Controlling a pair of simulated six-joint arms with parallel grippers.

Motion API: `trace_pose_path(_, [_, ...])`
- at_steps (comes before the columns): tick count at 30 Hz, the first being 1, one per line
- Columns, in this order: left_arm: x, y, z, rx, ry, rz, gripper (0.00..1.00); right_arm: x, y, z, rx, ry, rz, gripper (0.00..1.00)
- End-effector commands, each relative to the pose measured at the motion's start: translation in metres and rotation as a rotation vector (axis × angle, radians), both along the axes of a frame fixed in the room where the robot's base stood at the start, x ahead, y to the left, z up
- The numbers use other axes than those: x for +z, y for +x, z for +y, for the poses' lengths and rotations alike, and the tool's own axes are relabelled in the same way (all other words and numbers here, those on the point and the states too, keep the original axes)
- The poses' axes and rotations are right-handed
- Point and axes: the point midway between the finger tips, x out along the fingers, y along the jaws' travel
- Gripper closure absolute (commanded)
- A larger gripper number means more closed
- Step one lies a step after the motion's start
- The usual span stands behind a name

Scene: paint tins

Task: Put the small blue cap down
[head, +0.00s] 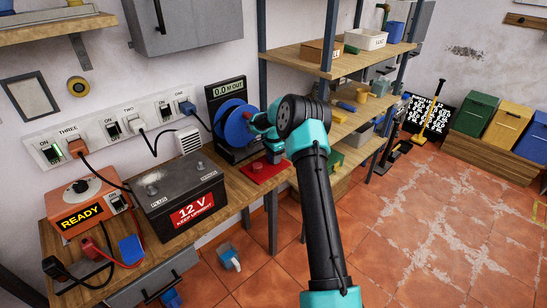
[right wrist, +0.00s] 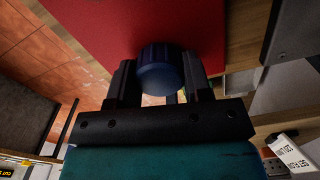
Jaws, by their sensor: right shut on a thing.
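The small blue cap (right wrist: 160,72) is between the two dark fingers of my right gripper (right wrist: 160,82) in the right wrist view. That gripper is shut on it. A flat red surface (right wrist: 110,25) lies beyond the cap; I cannot tell whether the cap touches it. In the head view my right gripper (head: 274,154) is low over a red plate (head: 262,173) on the wooden bench, and the cap cannot be made out there. My left gripper is in neither view.
A black 12 V battery (head: 178,200) and an orange charger (head: 87,208) stand left of the plate. A blue reel (head: 235,122) with a metre display stands just behind the gripper. Shelves (head: 335,65) rise at the right. The bench's front edge is near the plate.

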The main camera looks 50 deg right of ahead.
Motion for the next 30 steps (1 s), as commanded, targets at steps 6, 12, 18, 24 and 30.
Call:
trace_pose_path(6, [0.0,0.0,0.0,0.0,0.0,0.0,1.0,-0.0003,0.0001,-0.0001,0.0,0.0,-0.001,0.83])
trace_pose_path(12, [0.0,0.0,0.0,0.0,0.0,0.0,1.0,-0.0037,-0.0001,0.0,0.0,0.0,0.0,0.83])
trace_pose_path(18, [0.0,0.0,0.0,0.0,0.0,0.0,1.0,-0.0031,0.0,0.0,0.0,0.0,0.0,0.36])
trace_pose_path(24, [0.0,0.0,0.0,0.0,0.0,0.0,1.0,-0.0031,0.0,0.0,0.0,0.0,0.0,0.29])
trace_pose_path(30, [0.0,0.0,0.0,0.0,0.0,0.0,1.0,-0.0002,0.0001,0.0,-0.001,0.0,-0.001,0.29])
